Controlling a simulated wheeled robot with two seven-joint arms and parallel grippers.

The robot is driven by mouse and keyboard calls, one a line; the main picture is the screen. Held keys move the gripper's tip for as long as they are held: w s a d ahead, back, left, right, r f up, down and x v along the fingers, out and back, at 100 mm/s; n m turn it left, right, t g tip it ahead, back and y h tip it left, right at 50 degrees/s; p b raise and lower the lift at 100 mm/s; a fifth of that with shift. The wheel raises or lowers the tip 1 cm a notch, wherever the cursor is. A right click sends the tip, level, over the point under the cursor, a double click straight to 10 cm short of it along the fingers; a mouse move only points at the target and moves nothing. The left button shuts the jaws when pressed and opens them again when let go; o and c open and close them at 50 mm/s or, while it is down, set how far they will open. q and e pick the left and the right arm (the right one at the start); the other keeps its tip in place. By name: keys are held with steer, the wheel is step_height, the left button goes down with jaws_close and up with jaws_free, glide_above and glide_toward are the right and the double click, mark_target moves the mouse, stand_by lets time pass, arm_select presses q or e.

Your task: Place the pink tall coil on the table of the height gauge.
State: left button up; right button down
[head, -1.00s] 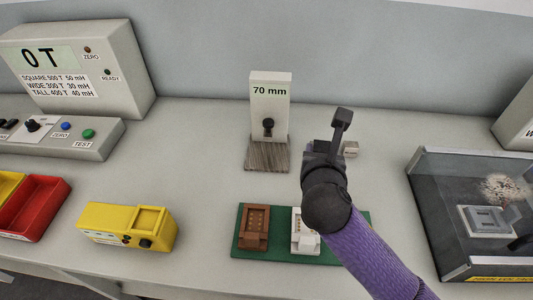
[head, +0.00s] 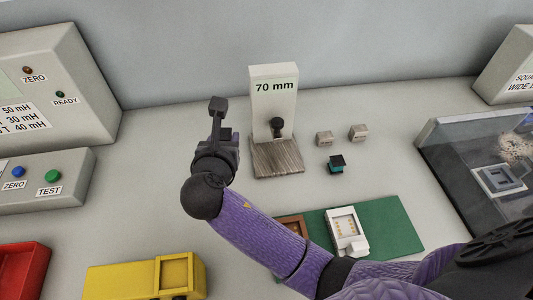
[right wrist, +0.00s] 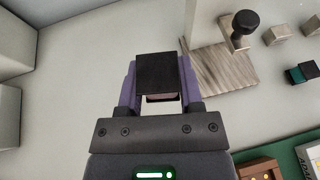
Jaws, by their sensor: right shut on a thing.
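The height gauge (head: 273,88) is a pale upright plate marked "70 mm" with a black knob. Its table (head: 279,160) is a streaked grey-brown slab, bare on top; it also shows in the right wrist view (right wrist: 218,68). My right gripper (head: 217,140) is left of the gauge, beside the table rather than over it. In the right wrist view it is shut on a coil with a square black top (right wrist: 157,72). A thin pinkish edge shows below that top; most of the coil is hidden. My left gripper is out of view.
Right of the gauge are a teal coil with black top (head: 337,168) and two small grey blocks (head: 324,139) (head: 358,133). A green board (head: 395,225) with brown and white sockets lies in front.

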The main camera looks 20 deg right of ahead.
mark_target(276, 157)
steer(key=w+a+f, duration=0.1)
steer(key=f, duration=0.2)
steer(key=w+a+f+n+y, duration=0.1)
steer(key=a+f, duration=0.1)
steer(key=f, duration=0.1)
steer(key=w+a+f+n+y+b, duration=0.1)
steer(key=a+f, duration=0.1)
steer(key=f, duration=0.1)
steer(key=shift+w+a+f+t, duration=0.1)
steer(key=shift+w+f+t, duration=0.05)
steer(key=shift+t, duration=0.25)
steer(key=shift+d+f, duration=0.15)
steer(key=shift+d, duration=0.2)
steer(key=d, duration=0.5)
steer(key=s+d+p, duration=0.1)
steer(key=d, duration=0.9)
steer(key=shift+s+d, duration=0.3)
steer(key=shift+s+d+f+b, duration=0.1)
steer(key=shift+d+f+b, duration=0.35)
steer(key=shift+d+f, duration=0.45)
steer(key=shift+a+r, duration=0.15)
steer(key=shift+a, duration=0.1)
steer(key=c, duration=0.7)
jaws_free()
steer(key=shift+f, duration=0.2)
steer(key=o, duration=0.5)
steer(key=shift+c, duration=0.2)
steer(key=shift+r, duration=0.1)
